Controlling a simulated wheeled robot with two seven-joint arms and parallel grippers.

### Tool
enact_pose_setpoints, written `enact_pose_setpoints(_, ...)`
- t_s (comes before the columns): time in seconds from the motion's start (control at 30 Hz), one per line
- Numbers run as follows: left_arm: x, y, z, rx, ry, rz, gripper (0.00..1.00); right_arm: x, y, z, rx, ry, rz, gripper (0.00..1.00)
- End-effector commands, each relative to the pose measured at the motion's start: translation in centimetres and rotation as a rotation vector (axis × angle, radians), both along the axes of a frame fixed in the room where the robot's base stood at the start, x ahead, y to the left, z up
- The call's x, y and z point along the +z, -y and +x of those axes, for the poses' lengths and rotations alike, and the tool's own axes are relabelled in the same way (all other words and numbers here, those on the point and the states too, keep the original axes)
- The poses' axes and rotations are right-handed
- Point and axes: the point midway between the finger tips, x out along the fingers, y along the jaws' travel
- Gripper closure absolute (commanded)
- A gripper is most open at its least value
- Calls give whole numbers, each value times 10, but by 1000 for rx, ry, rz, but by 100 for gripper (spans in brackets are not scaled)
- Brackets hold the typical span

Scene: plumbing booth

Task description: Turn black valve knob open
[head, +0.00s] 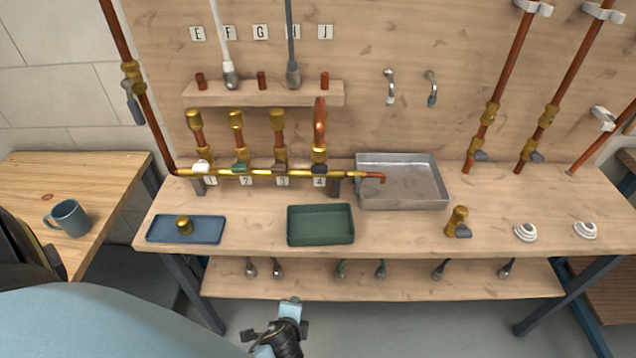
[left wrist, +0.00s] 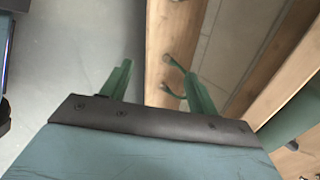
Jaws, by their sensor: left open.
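A brass manifold (head: 260,172) runs along the back of the workbench with small knobs above labels 1 to 4. The knob at 4 (head: 319,168) looks black or very dark green. The knob at 3 (head: 279,167) is dark brownish, the one at 2 (head: 240,167) dark green, the one at 1 (head: 201,166) white. My left gripper (left wrist: 158,70) is open and empty in the left wrist view, its green fingers over floor and a wooden shelf edge. It is well away from the knobs. My right gripper is not in view.
A mug (head: 69,218) stands on the left table.

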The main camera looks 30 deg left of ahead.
Motion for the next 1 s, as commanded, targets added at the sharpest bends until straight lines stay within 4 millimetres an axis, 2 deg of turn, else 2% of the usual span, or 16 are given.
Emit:
enact_pose_setpoints(0.03, 28, -4, 23, -101, 34, 141, 40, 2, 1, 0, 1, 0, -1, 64)
enact_pose_setpoints(0.1, 65, -10, 50, -238, 62, 356, 40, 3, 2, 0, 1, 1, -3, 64)
enact_pose_setpoints(0.2, 114, -14, 80, -396, 74, 663, 40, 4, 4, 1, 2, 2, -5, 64)
enact_pose_setpoints(0.4, 196, -13, 117, -571, 29, 1171, 40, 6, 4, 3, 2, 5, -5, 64)
enact_pose_setpoints(0.5, 224, -11, 125, -607, -10, 1350, 40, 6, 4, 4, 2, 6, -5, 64)
enact_pose_setpoints(0.6, 243, -9, 130, -624, -42, 1468, 40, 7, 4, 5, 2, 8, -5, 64)
enact_pose_setpoints(0.7, 251, -9, 134, -631, -59, 1523, 40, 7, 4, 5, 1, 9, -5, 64)
enact_pose_setpoints(0.87, 253, -17, 150, -633, -62, 1535, 40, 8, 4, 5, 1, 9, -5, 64)
enact_pose_setpoints(1.0, 254, -33, 174, -632, -62, 1535, 40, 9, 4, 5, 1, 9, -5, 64)
